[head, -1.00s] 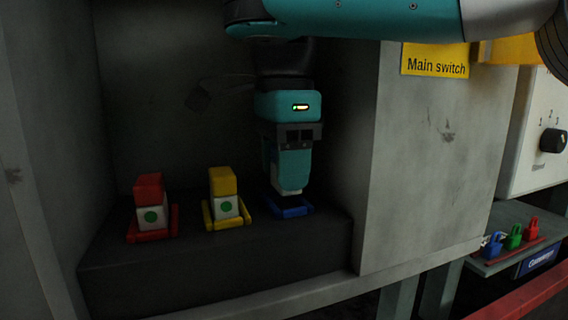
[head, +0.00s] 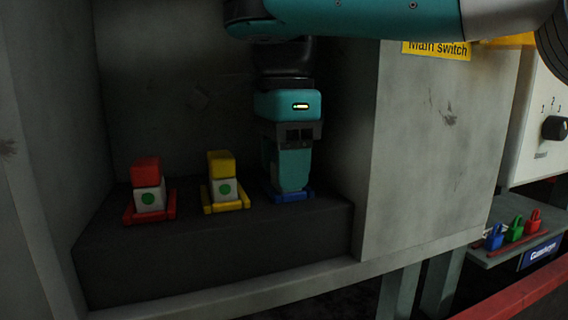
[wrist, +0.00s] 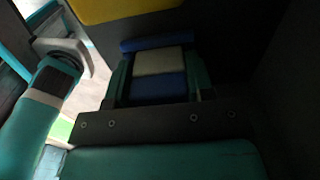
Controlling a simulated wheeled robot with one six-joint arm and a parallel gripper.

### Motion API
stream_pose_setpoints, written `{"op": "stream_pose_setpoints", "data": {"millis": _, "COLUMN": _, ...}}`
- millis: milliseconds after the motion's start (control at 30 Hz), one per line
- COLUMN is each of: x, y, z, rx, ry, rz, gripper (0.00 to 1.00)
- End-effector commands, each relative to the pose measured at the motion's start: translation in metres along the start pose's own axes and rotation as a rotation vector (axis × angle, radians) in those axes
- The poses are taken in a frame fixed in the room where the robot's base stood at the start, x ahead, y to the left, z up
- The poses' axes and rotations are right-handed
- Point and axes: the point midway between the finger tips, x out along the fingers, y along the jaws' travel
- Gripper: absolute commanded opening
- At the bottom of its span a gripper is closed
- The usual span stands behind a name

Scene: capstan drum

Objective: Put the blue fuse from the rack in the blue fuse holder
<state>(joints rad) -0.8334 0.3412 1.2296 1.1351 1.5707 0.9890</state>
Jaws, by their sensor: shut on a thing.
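My gripper (head: 291,172) points down at the right end of the dark ledge and is shut on the blue fuse. In the wrist view the fuse's blue part (wrist: 158,88) and pale body (wrist: 160,61) show between the teal fingers. The blue fuse holder (head: 296,197) is directly below the fingers, and its blue edge also shows in the wrist view (wrist: 160,42). The fuse is in or right at the holder; the fingers hide its lower end in the head view, so I cannot tell whether it is fully seated.
A red fuse (head: 147,182) and a yellow fuse (head: 224,180) stand upright in their holders to the left. A grey cabinet panel (head: 430,150) is close on the right. Small blue, green and red padlocks (head: 514,231) are on a shelf at the far right.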

Motion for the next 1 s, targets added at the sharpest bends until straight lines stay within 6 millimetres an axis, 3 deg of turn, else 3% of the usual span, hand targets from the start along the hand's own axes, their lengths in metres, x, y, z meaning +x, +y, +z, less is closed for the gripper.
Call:
{"op": "stream_pose_setpoints", "data": {"millis": 867, "x": 0.019, "y": 0.001, "z": 0.001, "rx": 0.0, "ry": 0.005, "rz": 0.012, "gripper": 0.2}}
{"op": "stream_pose_setpoints", "data": {"millis": 900, "x": 0.019, "y": 0.001, "z": 0.001, "rx": 0.0, "ry": 0.005, "rz": 0.012, "gripper": 0.55}}
{"op": "stream_pose_setpoints", "data": {"millis": 967, "x": 0.019, "y": 0.001, "z": 0.001, "rx": 0.0, "ry": 0.004, "rz": 0.012, "gripper": 0.68}}
{"op": "stream_pose_setpoints", "data": {"millis": 1000, "x": 0.019, "y": 0.001, "z": 0.001, "rx": 0.0, "ry": 0.004, "rz": 0.013, "gripper": 0.7}}
